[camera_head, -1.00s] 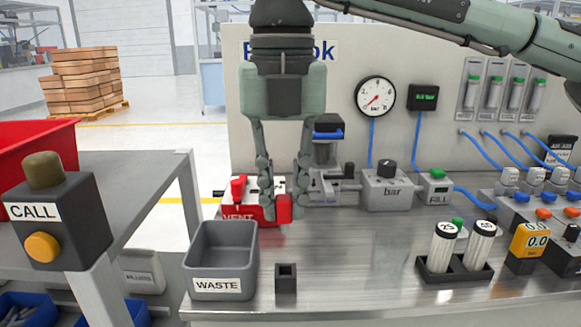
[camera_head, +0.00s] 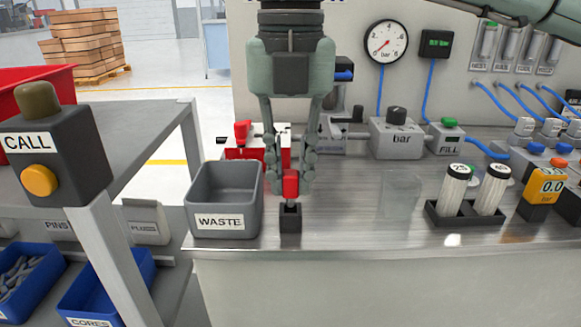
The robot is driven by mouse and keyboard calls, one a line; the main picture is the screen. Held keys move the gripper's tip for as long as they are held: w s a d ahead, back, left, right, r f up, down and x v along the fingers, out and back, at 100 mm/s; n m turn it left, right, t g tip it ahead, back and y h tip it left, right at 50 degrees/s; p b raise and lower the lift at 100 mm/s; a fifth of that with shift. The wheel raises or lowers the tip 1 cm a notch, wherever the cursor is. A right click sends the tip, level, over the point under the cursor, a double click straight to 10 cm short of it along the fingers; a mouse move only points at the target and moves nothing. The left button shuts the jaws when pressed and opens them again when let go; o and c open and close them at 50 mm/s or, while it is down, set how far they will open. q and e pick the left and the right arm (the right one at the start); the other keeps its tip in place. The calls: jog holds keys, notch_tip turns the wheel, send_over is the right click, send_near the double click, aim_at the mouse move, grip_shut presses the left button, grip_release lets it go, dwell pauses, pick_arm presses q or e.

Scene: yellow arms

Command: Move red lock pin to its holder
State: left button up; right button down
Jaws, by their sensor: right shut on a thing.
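The red lock pin (camera_head: 291,184) is between the fingertips of my right gripper (camera_head: 290,180), which is shut on it and points straight down. The pin is upright, with a short darker part under its red head. The small black square holder (camera_head: 290,222) stands on the bench near its front edge, directly below the pin. The pin's lower end is at the holder's top opening; I cannot tell whether it is inside. My left gripper is not in view.
The grey WASTE bin (camera_head: 224,222) stands close to the left of the holder. The red and white VENT unit (camera_head: 243,138) is behind the gripper. A black rack with two white cylinders (camera_head: 455,184) is at the right. The bench front edge is close.

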dwell(1.0)
jog(key=shift+f+b, duration=1.1)
jog(key=shift+b, duration=0.1)
jog(key=c, duration=1.4)
grip_release()
jog(key=shift+o, duration=0.2)
jog(key=shift+r, duration=0.1)
notch_tip(320, 180, up, 9)
jog(key=p, duration=0.5)
